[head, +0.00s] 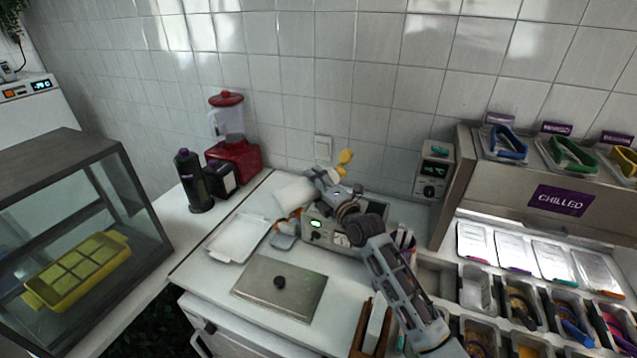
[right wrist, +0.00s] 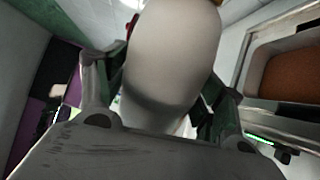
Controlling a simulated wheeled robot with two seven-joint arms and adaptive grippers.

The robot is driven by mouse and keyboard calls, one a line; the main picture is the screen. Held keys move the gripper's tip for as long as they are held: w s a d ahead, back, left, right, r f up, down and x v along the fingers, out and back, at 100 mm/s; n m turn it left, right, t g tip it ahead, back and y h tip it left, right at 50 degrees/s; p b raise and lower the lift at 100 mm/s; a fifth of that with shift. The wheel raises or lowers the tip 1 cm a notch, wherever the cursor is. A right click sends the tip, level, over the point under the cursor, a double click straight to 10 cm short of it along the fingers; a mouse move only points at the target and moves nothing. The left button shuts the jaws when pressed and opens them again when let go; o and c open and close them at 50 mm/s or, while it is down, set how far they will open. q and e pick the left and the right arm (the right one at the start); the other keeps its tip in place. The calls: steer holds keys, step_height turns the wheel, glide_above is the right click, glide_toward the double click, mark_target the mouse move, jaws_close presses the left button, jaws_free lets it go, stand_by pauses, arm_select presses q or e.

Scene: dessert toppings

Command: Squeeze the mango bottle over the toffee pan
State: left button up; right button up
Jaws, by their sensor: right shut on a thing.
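My right gripper (head: 324,182) is shut on a white bottle with a yellow end, which I take for the mango bottle (head: 293,194). The bottle lies strongly tilted across the fingers, its yellow end up and to the right. In the right wrist view its pale rounded body (right wrist: 172,55) fills the space between the fingers. A pan with an orange-brown filling (right wrist: 288,72), likely the toffee pan, shows at the upper right there, apart from the bottle. In the head view my right arm and the warmer (head: 316,226) leave its filling unseen. My left gripper is not in view.
A white tray (head: 239,238) and a metal lid with a black knob (head: 297,291) lie on the counter. A red blender (head: 234,152) and a dark bottle (head: 189,183) stand at the left. The chilled topping station (head: 489,207) is at the right.

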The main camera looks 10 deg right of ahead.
steer(key=shift+s+a+r+m+p, duration=0.1)
steer(key=shift+a+r+m+p, duration=0.3)
steer(key=shift+m, duration=0.2)
steer(key=shift+r+m+p, duration=0.7)
steer(key=shift+m+p, duration=0.4)
steer(key=shift+m, duration=0.3)
steer(key=shift+r+m+p, duration=0.65)
steer(key=shift+m+p, duration=0.4)
steer(key=shift+m, duration=0.35)
steer(key=shift+d+f+m+b, duration=0.4)
steer(key=shift+f+m, duration=0.05)
steer(key=shift+m, duration=0.25)
steer(key=shift+w+d+f+m+b, duration=0.3)
steer(key=shift+d+m, duration=0.2)
steer(key=shift+m, duration=0.35)
steer(key=shift+w+d+f+m+b, duration=0.2)
steer(key=shift+d+f+m, duration=0.25)
steer(key=shift+m, duration=0.45)
steer(key=shift+w+d+f+m+b, duration=0.25)
steer(key=shift+d+m, duration=0.3)
steer(key=shift+m, duration=0.3)
steer(key=o, duration=0.5)
steer(key=c, duration=0.9)
steer(key=shift+o, duration=0.2)
